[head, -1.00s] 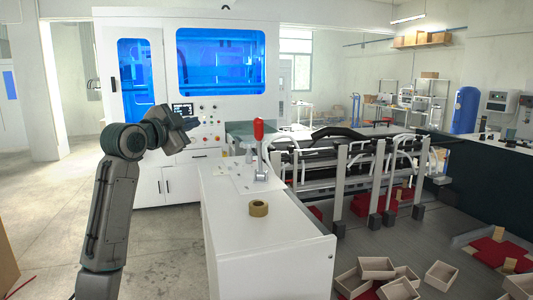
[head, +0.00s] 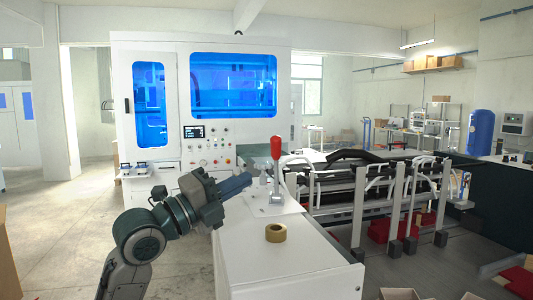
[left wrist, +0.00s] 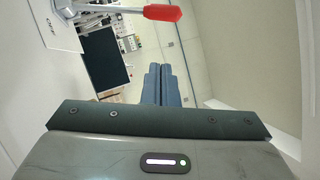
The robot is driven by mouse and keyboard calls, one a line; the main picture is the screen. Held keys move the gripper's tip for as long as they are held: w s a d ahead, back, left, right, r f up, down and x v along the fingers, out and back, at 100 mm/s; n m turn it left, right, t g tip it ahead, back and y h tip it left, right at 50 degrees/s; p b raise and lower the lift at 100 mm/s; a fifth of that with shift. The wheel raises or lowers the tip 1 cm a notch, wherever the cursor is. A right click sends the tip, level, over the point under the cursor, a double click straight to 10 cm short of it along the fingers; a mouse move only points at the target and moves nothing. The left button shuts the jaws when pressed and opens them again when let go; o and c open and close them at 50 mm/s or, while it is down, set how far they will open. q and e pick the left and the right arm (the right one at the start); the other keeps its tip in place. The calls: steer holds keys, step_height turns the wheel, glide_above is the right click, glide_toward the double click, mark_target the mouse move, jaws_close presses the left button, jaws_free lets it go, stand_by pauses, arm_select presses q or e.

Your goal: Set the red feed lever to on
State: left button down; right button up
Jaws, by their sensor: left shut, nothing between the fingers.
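The red feed lever (head: 276,147) stands upright on a metal base on top of the white cabinet (head: 310,250). Its red grip (left wrist: 163,13) also shows at the top of the left wrist view, on a silver rod. My left gripper (head: 250,178) is shut and empty, to the left of the lever and lower than its red grip. Its closed blue-grey fingers (left wrist: 160,68) point towards the top of the left wrist view, with a gap between them and the red grip. My right gripper is not in view.
A roll of tan tape (head: 276,233) lies on the cabinet top in front of the lever. A white machine with blue windows (head: 233,85) stands behind. A conveyor with white posts (head: 358,205) is at the right. The floor at the left is clear.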

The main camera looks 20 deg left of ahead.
mark_target(273, 148)
arm_select(q)
steer(key=w+d+r+p, duration=0.2)
steer(key=w+p, duration=0.3)
steer(key=w, duration=0.3)
steer(key=shift+w+d+r, duration=0.3)
steer(key=shift+w+r, duration=0.05)
steer(key=shift+r, duration=0.3)
steer(key=shift+w+r, duration=0.1)
steer(key=shift+w+a+r+n+y+p, duration=0.2)
steer(key=shift+w+r+n+y+p, duration=0.1)
steer(key=shift+w+r+n+p, duration=0.35)
steer(key=w+a+r+n+g+y, duration=0.1)
steer(key=w+a+n+g+y, duration=0.1)
steer(key=w, duration=1)
steer(key=shift+a+r, duration=0.2)
steer(key=shift+a, duration=0.25)
